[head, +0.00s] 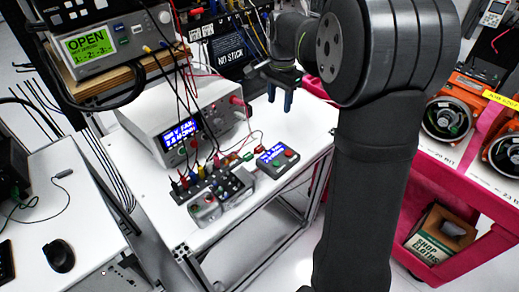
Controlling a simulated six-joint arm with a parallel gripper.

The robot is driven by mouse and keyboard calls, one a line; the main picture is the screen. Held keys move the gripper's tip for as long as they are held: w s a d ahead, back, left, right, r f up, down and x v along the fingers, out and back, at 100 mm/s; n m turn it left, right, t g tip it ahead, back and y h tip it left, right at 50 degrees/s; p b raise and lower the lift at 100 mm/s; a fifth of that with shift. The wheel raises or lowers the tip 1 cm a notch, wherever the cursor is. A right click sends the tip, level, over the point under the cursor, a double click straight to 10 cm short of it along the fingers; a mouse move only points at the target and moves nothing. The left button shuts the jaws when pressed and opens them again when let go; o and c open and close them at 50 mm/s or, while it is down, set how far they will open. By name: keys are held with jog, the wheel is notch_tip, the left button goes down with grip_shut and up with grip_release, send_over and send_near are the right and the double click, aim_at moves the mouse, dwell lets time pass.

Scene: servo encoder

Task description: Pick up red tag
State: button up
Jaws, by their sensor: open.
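My gripper (280,97) is in the upper middle of the head view, with its two blue fingertips pointing down. It is open and looks empty, above and behind the white bench. I cannot pick out a red tag for certain. Small red parts show among the connectors on the terminal strip (209,189), below and left of my gripper, but they are too small to tell apart.
A white bench (160,222) carries a bench instrument (172,118) with a blue screen and a small display box (277,160). Test leads hang above the strip. A meter (88,45) reads OPEN on an upper shelf. A pink cart (450,195) stands right, beyond my arm.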

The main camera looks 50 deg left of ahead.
dwell(0.3)
jog(key=n, duration=1.9)
send_over(260, 148)
jog(key=f, duration=1.5)
jog(key=shift+s+a+f, duration=0.2)
jog(key=shift+a, duration=0.2)
jog(key=shift+w+d+f, duration=0.1)
jog(key=shift+d+f, duration=0.05)
jog(key=shift+f, duration=1.2)
jog(key=shift+w+d+f, duration=0.1)
jog(key=shift+f, duration=1.2)
jog(key=c, duration=0.7)
